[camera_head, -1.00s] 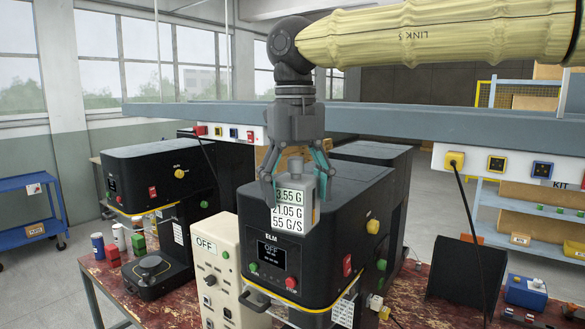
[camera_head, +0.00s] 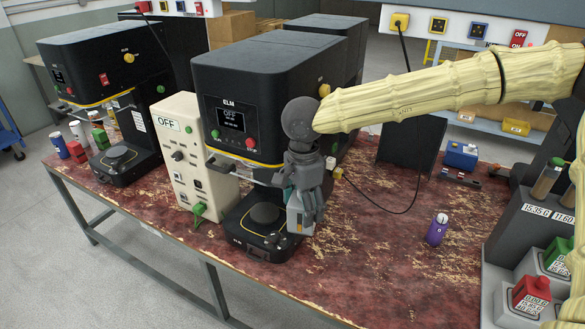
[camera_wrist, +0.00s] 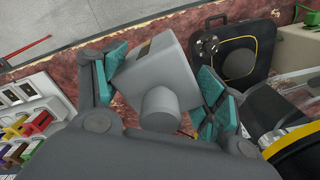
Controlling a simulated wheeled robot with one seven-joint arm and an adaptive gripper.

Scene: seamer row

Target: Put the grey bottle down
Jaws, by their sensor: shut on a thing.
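The grey bottle (camera_head: 293,217) is in my gripper (camera_head: 304,212), in front of the black ELM machine and beside the right edge of its base. In the head view the fingers hide most of it. In the wrist view the grey bottle (camera_wrist: 165,75) shows a boxy grey body and a round cap, between the teal pads of my gripper (camera_wrist: 160,85). My gripper is shut on it. The bottle's lower end is close to the red worn table (camera_head: 345,255); I cannot tell whether it touches.
The ELM machine (camera_head: 255,100) and its base with a round plate (camera_head: 264,214) are close on the left. A cream OFF box (camera_head: 190,150) stands beyond. A purple bottle (camera_head: 437,229) stands at the right. The table between is clear.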

